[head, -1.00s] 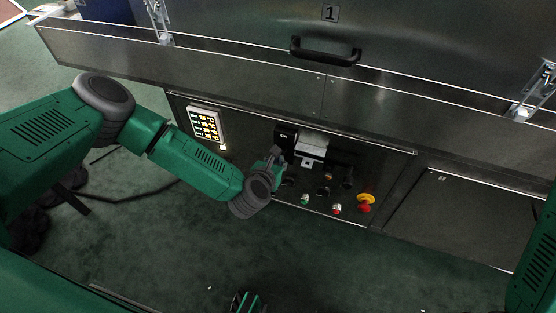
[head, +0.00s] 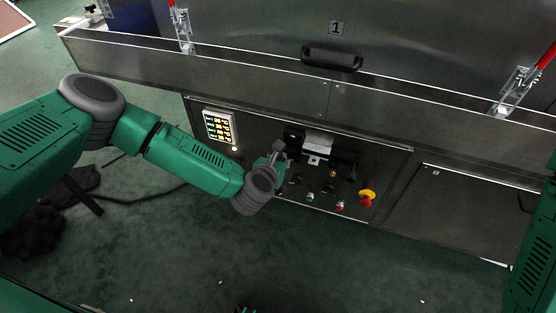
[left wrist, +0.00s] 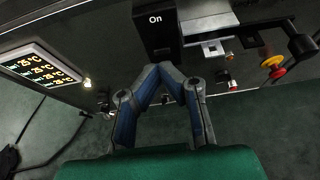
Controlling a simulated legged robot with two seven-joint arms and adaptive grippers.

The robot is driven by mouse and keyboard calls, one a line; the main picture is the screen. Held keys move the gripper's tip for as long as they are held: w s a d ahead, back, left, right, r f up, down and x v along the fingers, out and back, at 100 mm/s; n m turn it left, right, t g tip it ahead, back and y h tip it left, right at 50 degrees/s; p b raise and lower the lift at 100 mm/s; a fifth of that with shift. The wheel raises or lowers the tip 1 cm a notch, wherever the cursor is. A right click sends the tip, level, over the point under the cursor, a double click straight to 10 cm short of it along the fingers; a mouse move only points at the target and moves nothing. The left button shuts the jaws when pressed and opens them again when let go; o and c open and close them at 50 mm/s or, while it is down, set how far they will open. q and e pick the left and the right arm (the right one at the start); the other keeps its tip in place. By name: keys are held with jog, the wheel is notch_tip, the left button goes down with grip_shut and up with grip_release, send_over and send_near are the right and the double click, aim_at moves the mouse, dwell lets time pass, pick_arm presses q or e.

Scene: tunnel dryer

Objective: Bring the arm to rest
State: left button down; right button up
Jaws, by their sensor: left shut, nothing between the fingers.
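My left arm reaches in from the left to the dryer's control panel (head: 265,185). My left gripper (head: 279,150) is shut and empty in front of the panel, close to the black switch box (head: 294,137). In the left wrist view the closed fingertips (left wrist: 162,72) point at the underside of this box (left wrist: 157,28), which reads "On". I cannot tell whether they touch it. Part of my right arm (head: 535,235) shows at the right edge; its gripper is out of view.
A lit temperature display (head: 218,127) is left of the gripper. Right of it are a red-yellow emergency stop (head: 367,198), a green button (head: 310,197) and a red button (head: 340,205). A black handle (head: 332,60) and metal ledge (head: 290,85) are above.

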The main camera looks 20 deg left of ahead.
pick_arm(q)
jog(key=shift+d, duration=0.1)
jog(key=s+d+f+m+g+h+p, duration=0.1)
jog(key=s+d+m+g+h, duration=0.15)
jog(key=s+m, duration=0.75)
jog(key=s+d+f+m+g+h+p, duration=0.2)
jog(key=s+d+m+g, duration=0.2)
jog(key=s+m, duration=0.55)
jog(key=s+a+r+m+g+y+p, duration=0.1)
jog(key=s+a+r+m+g+y, duration=0.1)
jog(key=s+a+m, duration=0.6)
jog(key=s+a+r+m+g+y, duration=0.3)
jog(key=s+a+m, duration=0.5)
jog(key=a, duration=0.4)
jog(key=shift+s+g+p, duration=0.35)
jog(key=shift+s, duration=0.2)
